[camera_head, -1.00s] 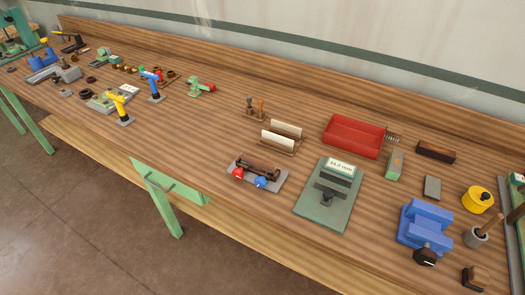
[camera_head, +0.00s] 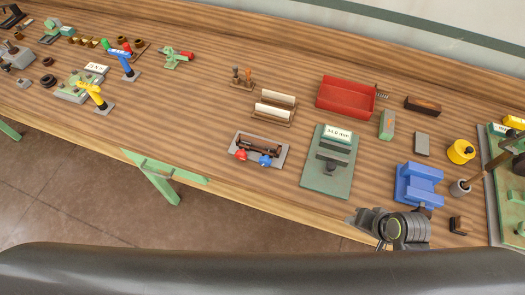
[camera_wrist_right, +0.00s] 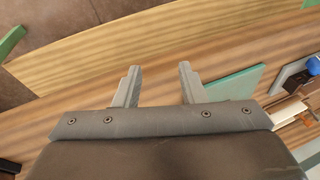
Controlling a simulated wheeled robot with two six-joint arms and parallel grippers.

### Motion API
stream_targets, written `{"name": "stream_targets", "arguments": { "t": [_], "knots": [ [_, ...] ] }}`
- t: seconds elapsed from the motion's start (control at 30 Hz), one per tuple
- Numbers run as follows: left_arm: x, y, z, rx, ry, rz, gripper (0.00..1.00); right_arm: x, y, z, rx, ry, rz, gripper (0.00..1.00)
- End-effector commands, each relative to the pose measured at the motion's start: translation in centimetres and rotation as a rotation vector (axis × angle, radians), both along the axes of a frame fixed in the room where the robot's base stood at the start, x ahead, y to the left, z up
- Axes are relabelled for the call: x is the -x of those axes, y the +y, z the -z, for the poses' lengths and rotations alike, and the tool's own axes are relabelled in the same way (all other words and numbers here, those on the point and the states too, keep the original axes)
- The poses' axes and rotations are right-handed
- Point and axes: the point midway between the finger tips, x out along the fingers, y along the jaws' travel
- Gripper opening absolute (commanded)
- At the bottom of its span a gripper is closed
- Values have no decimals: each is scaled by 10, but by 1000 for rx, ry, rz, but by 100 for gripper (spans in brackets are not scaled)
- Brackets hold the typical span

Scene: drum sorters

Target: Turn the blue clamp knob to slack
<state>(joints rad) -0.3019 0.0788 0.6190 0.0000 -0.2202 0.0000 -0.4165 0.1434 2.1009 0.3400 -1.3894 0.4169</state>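The blue knob (camera_head: 265,160) sits on the front edge of a grey clamp plate (camera_head: 279,156), to the right of a red knob (camera_head: 241,155). A dark bar lies across the plate behind them. My right gripper (camera_head: 357,217) is at the front edge of the bench, right of and nearer than the clamp. In the right wrist view my right gripper (camera_wrist_right: 158,80) is open and empty, its two fingers apart over the wood. The blue knob (camera_wrist_right: 314,66) shows at that view's right edge, partly cut off. My left gripper is not in view.
A green plate with a display (camera_head: 326,180) lies between the clamp and my right gripper. A blue vise (camera_head: 418,184) stands just behind the gripper. A red tray (camera_head: 345,97) is farther back. Bare wood lies left of the clamp.

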Motion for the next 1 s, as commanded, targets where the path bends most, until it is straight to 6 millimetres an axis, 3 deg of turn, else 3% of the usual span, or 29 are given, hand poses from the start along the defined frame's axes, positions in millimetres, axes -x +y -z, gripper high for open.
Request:
{"name": "stream_targets", "arguments": {
  "t": [0.27,0.47,0.8,1.0],
  "knots": [
    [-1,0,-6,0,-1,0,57,-23,26,-6,-225,50,168,37],
    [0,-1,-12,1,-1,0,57,-51,55,-19,-495,160,370,37],
    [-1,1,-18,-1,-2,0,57,-120,97,-56,-1056,613,864,37],
    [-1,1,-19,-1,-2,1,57,-141,103,-73,-1197,795,1004,37]
  ]
}}
